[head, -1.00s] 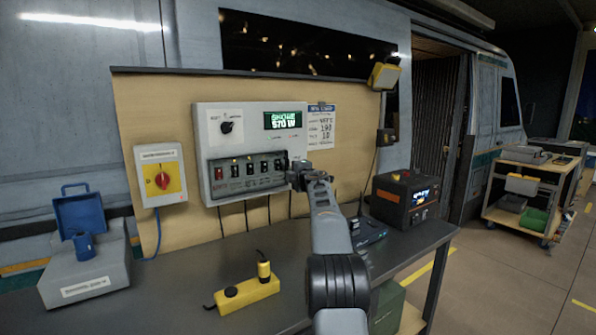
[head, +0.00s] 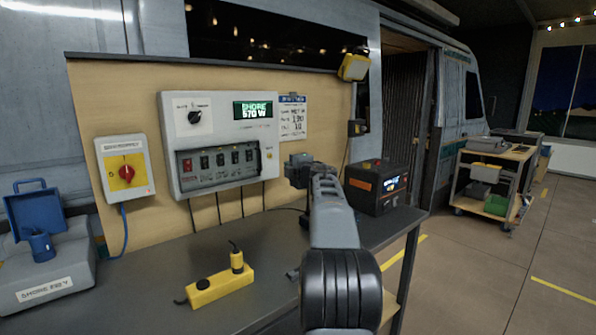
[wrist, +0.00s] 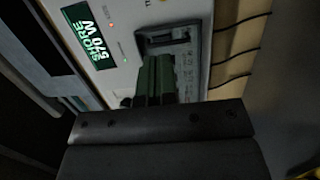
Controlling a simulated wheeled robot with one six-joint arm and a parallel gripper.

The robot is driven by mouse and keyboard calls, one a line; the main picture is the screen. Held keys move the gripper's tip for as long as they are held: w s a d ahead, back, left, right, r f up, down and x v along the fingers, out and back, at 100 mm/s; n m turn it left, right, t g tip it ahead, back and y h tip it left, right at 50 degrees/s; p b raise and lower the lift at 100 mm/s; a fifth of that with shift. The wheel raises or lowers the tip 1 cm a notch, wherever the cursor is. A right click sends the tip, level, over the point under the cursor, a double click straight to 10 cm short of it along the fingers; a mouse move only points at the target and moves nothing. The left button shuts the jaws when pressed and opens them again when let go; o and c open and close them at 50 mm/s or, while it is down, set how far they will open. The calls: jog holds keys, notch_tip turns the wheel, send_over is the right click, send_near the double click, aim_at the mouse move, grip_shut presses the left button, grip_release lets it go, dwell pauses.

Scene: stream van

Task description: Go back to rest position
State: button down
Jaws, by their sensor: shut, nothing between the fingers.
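My gripper (head: 299,170) is in front of the right side of the wooden board in the head view, just right of the white control panel (head: 220,140) and apart from it. Its fingers are shut with nothing held. In the wrist view the closed fingers (wrist: 155,78) show dark in front of the panel (wrist: 115,70). The panel's green display (head: 254,109) reads SHORE 570 W. A row of breaker switches (head: 220,161) sits below it.
A yellow power strip (head: 220,287) with a plug lies on the dark table (head: 150,290). A black power unit (head: 375,186) stands right of my arm. A red rotary switch (head: 126,172) and blue inlet box (head: 38,218) are left. A loaded cart (head: 490,180) stands beyond open floor.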

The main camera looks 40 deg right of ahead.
jog(key=shift+s+d, duration=0.25)
jog(key=shift+s, duration=1)
jog(key=s+a+r+m+g+h+p, duration=0.1)
jog(key=a+r+m+g+h+p, duration=0.1)
jog(key=a+r+m+p, duration=0.35)
jog(key=s+a+r+m+g+h+p, duration=0.1)
jog(key=a+r+m+p, duration=0.1)
jog(key=a+m+p, duration=0.55)
jog(key=s+a+f+m+g+y+p, duration=0.1)
jog(key=s+a+f+g+y+p, duration=0.2)
jog(key=s+a, duration=0.8)
jog(key=s+a+f+m+g+y+p, duration=0.1)
jog(key=s+a+f+g+y+p, duration=0.3)
jog(key=s+a+f, duration=0.6)
jog(key=s+a+g+p, duration=0.1)
jog(key=a+g+p, duration=0.1)
jog(key=a+g, duration=0.1)
jog(key=shift+s+a+g, duration=0.3)
jog(key=shift+a+g, duration=0.1)
jog(key=shift+a, duration=0.3)
